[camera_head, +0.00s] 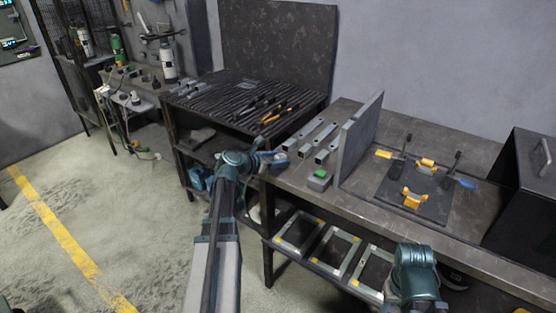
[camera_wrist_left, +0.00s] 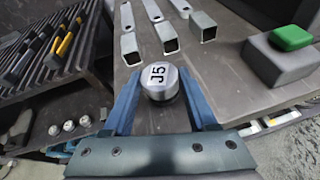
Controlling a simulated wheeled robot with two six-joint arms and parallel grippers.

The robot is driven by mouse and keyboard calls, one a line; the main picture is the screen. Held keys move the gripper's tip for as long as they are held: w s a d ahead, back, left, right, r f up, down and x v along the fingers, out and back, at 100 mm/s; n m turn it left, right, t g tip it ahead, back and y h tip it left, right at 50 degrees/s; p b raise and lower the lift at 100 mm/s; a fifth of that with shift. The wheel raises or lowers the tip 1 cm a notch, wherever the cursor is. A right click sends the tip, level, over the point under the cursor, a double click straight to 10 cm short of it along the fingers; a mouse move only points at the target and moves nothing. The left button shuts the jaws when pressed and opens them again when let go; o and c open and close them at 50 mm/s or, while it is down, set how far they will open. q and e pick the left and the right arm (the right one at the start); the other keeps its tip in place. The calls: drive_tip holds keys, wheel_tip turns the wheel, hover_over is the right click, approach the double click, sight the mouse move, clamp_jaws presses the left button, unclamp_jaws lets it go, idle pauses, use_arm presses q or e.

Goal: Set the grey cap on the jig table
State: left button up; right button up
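The grey cap is a short, round metal piece (camera_wrist_left: 160,80) marked "J5" in the left wrist view. It sits between the two blue fingers of my left gripper (camera_wrist_left: 160,88), which touch its sides. In the head view my left gripper (camera_head: 282,158) is at the left end of the jig table (camera_head: 330,201), near its edge; the cap is too small to make out clearly there. The table carries a dark jig plate (camera_head: 432,208) with yellow clamps at its right part. My right gripper is out of view; only part of my right arm shows.
Square metal tubes (camera_head: 325,154) lie beside an upright grey plate (camera_head: 360,138). A grey block with a green top (camera_head: 319,179) stands near the front edge. A dark box (camera_head: 525,185) stands at the right. A slatted rack (camera_head: 235,100) with tools is at the left.

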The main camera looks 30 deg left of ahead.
use_arm(q)
drive_tip(key=o, duration=0.4)
drive_tip(key=shift+r, duration=0.25)
drive_tip(key=p+v, duration=0.5)
drive_tip(key=v, duration=0.7)
drive_tip(key=shift+d+f, duration=0.1)
drive_tip(key=shift+d, duration=0.05)
